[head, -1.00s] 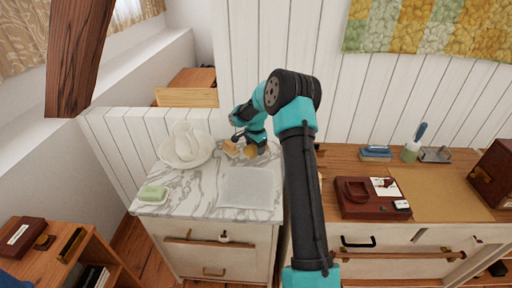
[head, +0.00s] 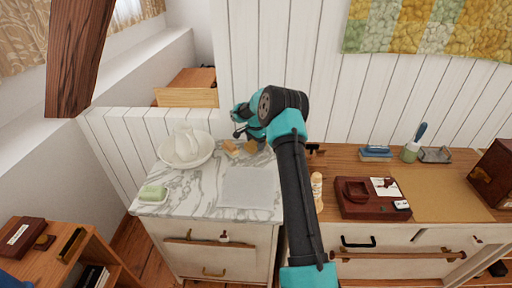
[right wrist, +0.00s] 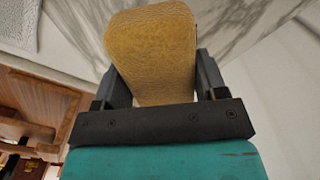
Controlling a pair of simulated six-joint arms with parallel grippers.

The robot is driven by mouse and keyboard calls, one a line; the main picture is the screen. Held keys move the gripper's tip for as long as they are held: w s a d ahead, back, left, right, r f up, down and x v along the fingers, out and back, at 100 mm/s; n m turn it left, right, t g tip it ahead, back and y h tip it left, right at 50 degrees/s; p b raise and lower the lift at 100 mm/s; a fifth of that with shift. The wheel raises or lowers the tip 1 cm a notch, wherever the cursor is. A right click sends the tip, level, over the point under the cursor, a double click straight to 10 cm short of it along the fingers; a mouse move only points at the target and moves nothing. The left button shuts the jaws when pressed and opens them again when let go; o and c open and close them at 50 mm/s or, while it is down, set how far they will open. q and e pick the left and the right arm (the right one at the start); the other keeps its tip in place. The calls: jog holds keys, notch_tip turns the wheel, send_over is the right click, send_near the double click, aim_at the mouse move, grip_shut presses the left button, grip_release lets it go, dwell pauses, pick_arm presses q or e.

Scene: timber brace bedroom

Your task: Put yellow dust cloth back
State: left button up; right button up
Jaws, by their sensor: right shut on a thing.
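My right gripper (head: 246,137) is over the back of the marble-topped washstand (head: 185,200). In the right wrist view a yellow-tan piece with a creased, cloth-like surface, the yellow dust cloth (right wrist: 152,50), stands between its two fingers (right wrist: 152,85), which are shut on it. In the head view the cloth (head: 251,147) shows small under the gripper, partly hidden by it. Whether it touches the marble is hard to tell. A tan-orange block (head: 231,148) lies just left of it. My left gripper is not in view.
A white basin with a jug (head: 187,148) stands left of the gripper, and a green soap on a dish (head: 153,194) at the front left. A pale grey mat (head: 248,188) lies in front.

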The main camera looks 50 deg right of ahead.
jog(key=shift+f, duration=0.95)
jog(key=shift+f, duration=0.2)
jog(key=o, duration=1)
jog(key=shift+c, duration=0.2)
jog(key=shift+r, duration=0.1)
notch_tip(320, 180, up, 12)
jog(key=shift+r, duration=0.1)
